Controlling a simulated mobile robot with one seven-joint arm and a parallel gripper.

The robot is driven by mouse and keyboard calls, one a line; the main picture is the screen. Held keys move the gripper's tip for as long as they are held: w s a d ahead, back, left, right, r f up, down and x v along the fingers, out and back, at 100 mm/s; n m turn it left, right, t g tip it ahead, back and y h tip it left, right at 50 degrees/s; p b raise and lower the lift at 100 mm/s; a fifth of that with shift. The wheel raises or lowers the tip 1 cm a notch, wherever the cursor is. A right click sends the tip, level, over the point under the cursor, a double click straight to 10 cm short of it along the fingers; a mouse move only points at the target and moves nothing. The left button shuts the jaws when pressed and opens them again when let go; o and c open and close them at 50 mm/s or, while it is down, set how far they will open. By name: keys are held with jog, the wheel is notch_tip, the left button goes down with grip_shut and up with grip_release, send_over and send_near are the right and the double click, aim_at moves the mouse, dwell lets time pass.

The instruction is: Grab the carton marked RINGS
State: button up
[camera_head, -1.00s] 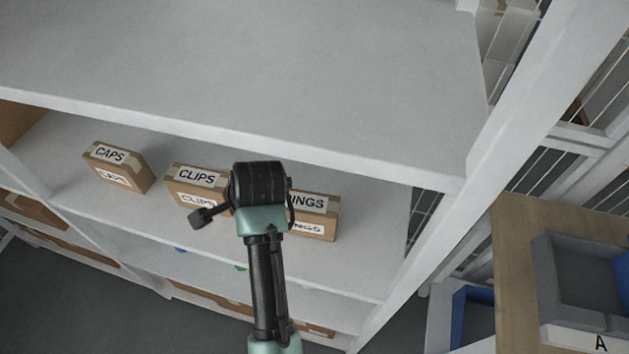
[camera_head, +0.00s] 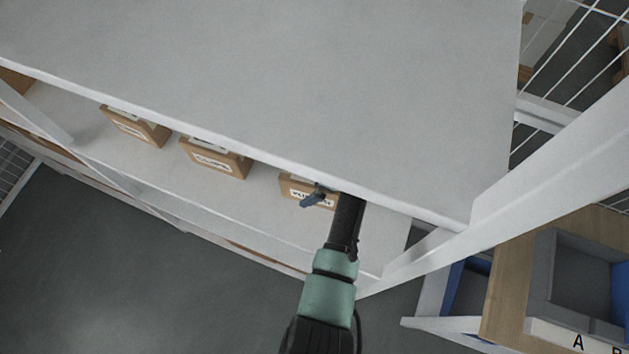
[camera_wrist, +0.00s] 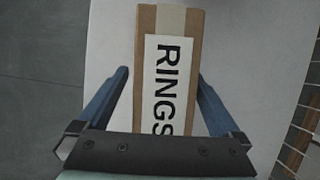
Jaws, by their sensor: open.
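The carton marked RINGS (camera_wrist: 170,100) fills the middle of the wrist view, a brown box with a white label and pale tape. My gripper (camera_wrist: 163,85) is open, with one blue finger on each side of the carton. Small gaps show between the fingers and the carton's sides, and nothing is gripped. In the head view the RINGS carton (camera_head: 296,190) sits on the shelf below the top board, partly hidden by my arm and the board. My gripper (camera_head: 318,197) shows there only in part, at the carton's front.
Two other cartons, one at the far left (camera_head: 136,128) and one in the middle (camera_head: 214,161), stand on the same shelf (camera_head: 250,205). The top board (camera_head: 300,100) overhangs them. A white upright (camera_head: 540,170) and grey bins (camera_head: 575,275) are at the right.

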jog(key=shift+x, duration=1)
jog(key=shift+w+a+f, duration=0.1)
jog(key=shift+w+f, duration=0.05)
jog(key=shift+f, duration=0.1)
jog(key=shift+f, duration=0.15)
jog(key=c, duration=1.6)
